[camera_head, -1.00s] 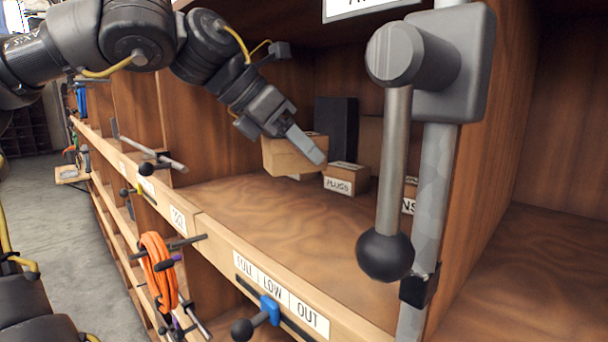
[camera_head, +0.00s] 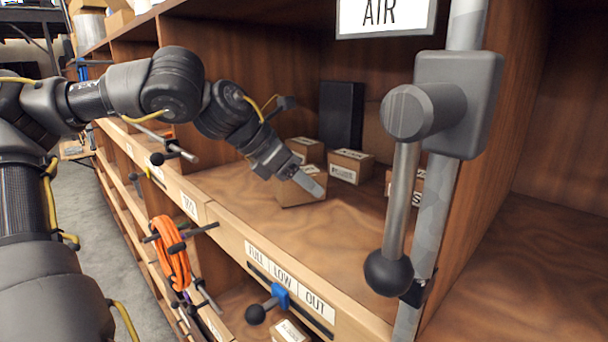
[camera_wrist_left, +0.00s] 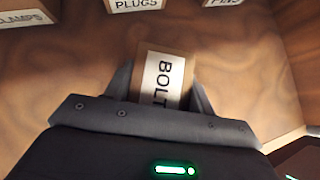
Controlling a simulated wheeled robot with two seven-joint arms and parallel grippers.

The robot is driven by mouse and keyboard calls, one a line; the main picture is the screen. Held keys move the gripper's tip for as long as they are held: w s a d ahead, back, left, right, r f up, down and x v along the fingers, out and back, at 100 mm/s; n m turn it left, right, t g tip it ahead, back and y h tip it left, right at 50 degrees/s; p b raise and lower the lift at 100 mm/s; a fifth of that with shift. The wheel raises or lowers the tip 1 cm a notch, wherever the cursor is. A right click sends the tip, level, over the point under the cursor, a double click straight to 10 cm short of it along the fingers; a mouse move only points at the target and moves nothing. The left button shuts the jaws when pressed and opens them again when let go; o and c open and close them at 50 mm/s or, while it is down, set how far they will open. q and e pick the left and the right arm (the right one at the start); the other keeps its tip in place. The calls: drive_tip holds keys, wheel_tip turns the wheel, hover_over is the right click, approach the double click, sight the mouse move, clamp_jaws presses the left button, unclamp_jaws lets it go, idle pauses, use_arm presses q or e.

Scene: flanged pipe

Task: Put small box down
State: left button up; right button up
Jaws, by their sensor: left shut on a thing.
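The small box (camera_head: 296,192) is light brown cardboard. In the left wrist view it (camera_wrist_left: 161,78) sits between the fingers, with a white label reading "BOLT", partly cut off by the gripper. My left gripper (camera_head: 303,183) is shut on it, one finger along its near side. The box is at or just above the wooden shelf (camera_head: 255,217); I cannot tell whether it touches. My right gripper is not in view.
Labelled boxes stand behind: clamps (camera_wrist_left: 24,15), plugs (camera_head: 351,166) and pins (camera_head: 419,182). A dark upright block (camera_head: 341,114) is at the back. A grey lever with a black ball (camera_head: 389,273) stands in front at right. The shelf's front is clear.

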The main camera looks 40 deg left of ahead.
use_arm(q)
drive_tip(key=shift+d, duration=0.1)
drive_tip(key=shift+d+f, duration=0.1)
drive_tip(key=o, duration=1.2)
drive_tip(key=shift+r, duration=0.3)
drive_tip(key=shift+s, duration=0.2)
drive_tip(key=b+v, duration=0.4)
drive_tip(key=v, duration=0.7)
drive_tip(key=shift+s+a+r, duration=0.2)
drive_tip(key=shift+a, duration=0.05)
